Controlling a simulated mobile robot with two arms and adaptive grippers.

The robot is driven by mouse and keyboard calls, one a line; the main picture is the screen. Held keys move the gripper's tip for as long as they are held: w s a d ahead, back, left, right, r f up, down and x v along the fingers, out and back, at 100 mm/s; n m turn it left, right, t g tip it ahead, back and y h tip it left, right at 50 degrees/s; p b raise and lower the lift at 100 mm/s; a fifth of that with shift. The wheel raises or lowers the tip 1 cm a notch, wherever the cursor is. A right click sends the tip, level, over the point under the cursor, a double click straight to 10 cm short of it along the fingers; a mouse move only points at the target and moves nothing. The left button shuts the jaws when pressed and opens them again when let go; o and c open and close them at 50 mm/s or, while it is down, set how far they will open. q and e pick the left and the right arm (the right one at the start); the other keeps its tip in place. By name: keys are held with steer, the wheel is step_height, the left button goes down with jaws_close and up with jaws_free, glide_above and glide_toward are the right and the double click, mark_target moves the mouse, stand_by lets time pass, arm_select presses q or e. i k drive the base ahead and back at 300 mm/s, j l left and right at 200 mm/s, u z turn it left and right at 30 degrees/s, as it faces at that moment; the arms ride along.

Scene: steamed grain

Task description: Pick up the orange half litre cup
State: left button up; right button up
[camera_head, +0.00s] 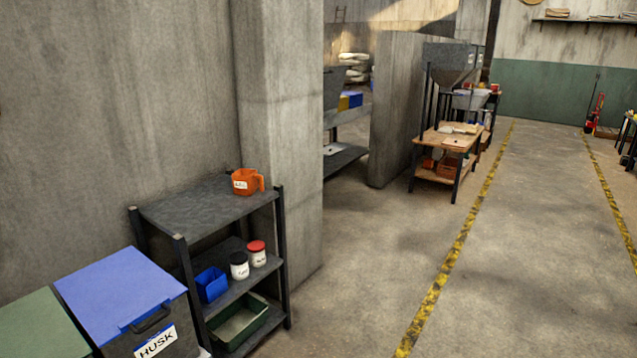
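The orange cup (245,182) stands upright on the top shelf of a dark metal rack (195,212), near its back right corner. It has a handle on its right side and a small white label on its front; the writing is too small to read. Nothing is touching the cup except the shelf under it. Neither of my grippers shows in the head view.
Lower shelves hold a blue bin (211,284), a black-lidded jar (239,266), a red-lidded jar (257,254) and a green tray (238,325). A blue-lidded HUSK bin (120,287) stands left. A concrete pillar (280,130) rises behind the rack. Floor right is clear.

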mark_target(245, 182)
steer(key=i+l+u, duration=0.15)
steer(key=i+u, duration=0.35)
steer(key=i+l+u, duration=0.45)
steer(key=i, duration=0.2)
steer(key=i+l+u, duration=0.5)
